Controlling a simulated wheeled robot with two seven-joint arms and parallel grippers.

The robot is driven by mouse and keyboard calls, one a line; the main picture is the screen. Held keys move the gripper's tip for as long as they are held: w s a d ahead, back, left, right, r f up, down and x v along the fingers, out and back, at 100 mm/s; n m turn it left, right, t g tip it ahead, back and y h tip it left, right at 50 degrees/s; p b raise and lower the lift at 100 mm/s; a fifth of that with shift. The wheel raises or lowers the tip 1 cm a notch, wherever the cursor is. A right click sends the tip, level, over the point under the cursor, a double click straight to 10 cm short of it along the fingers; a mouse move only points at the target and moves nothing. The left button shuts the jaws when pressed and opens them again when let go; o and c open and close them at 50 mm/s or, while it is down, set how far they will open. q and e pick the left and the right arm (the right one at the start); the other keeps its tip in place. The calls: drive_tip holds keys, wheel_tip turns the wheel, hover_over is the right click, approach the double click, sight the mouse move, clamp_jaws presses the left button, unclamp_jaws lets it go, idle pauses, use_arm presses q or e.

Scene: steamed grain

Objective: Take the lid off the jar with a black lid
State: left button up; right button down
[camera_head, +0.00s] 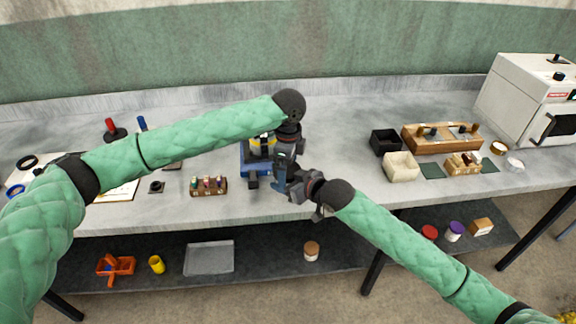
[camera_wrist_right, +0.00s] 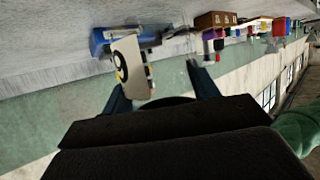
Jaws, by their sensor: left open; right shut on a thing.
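My right gripper (camera_head: 282,183) is at the front middle of the bench, low and pointing left. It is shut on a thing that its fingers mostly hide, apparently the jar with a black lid. In the right wrist view its two dark fingers stand apart, with a dark rounded shape between them that I cannot make out clearly. My left gripper (camera_head: 286,158) is open, pointing down just above and behind the right one. The two grippers overlap in the head view, so I cannot tell whether they touch. The lid cannot be told apart clearly.
A blue device (camera_head: 256,168) with yellow and black parts stands close behind and left of the grippers. A wooden rack (camera_head: 209,187) of small bottles is left. Black (camera_head: 385,142) and cream (camera_head: 401,167) boxes stand right. A lower shelf holds a tray (camera_head: 209,258) and a brown-lidded jar (camera_head: 311,252).

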use_arm(q)
drive_tip(key=shift+w+a+r, duration=0.1)
drive_tip(key=shift+r, duration=3.7)
drive_tip(key=shift+c, duration=0.3)
drive_tip(key=shift+f, duration=3.85)
drive_tip(key=c, duration=1)
drive_tip(key=o, duration=1.1)
drive_tip(key=shift+c, duration=0.2)
drive_tip(key=shift+r, duration=0.1)
